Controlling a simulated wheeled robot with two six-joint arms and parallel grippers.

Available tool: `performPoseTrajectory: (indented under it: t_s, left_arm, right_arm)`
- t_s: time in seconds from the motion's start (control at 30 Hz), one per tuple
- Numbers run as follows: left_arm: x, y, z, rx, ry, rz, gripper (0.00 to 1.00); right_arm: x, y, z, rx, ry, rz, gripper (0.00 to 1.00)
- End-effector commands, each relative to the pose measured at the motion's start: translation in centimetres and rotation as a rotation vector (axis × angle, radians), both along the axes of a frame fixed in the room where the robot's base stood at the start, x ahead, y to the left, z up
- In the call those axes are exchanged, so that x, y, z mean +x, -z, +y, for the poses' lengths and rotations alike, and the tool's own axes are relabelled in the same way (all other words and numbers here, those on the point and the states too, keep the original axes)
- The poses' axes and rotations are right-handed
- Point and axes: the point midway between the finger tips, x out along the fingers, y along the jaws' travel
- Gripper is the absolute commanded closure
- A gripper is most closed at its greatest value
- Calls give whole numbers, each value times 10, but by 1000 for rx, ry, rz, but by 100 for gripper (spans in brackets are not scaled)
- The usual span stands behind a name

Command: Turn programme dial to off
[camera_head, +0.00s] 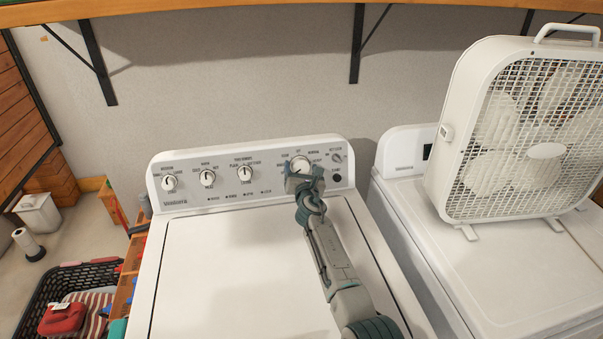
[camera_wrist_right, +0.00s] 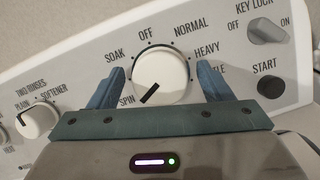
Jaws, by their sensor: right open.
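The programme dial (camera_head: 299,163) is a large white round knob at the right of the washer's control panel. In the right wrist view the dial (camera_wrist_right: 161,72) has its black pointer mark turned to the lower left, at SPIN. The OFF label is above the dial, between SOAK and NORMAL. My right gripper (camera_head: 303,181) is at the panel in front of the dial. In the wrist view its blue-grey fingers (camera_wrist_right: 160,80) are open, one on each side of the dial, with gaps visible. I cannot tell how far they reach along its depth. My left gripper is out of view.
The key lock knob (camera_wrist_right: 267,29) and START button (camera_wrist_right: 270,86) are close right of the dial. Smaller knobs (camera_head: 245,174) line the panel to the left. A box fan (camera_head: 446,133) stands on the neighbouring machine. A shelf (camera_head: 250,6) runs above.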

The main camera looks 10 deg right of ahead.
Motion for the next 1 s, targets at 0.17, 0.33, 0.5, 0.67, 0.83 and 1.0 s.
performPoseTrajectory:
  t_s: [0.17,0.33,0.5,0.67,0.83,1.0]
  left_arm:
    - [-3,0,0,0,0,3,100]
    - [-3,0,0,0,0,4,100]
    - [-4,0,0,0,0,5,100]
    - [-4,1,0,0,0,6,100]
    - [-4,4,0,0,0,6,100]
    - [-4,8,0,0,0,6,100]
  right_arm:
    - [0,0,0,0,0,0,27]
    - [0,0,0,0,0,0,49]
    - [0,0,0,0,0,0,72]
    - [0,0,0,9,3,0,72]
    - [0,1,1,58,17,-1,72]
    - [0,1,1,155,49,-1,72]
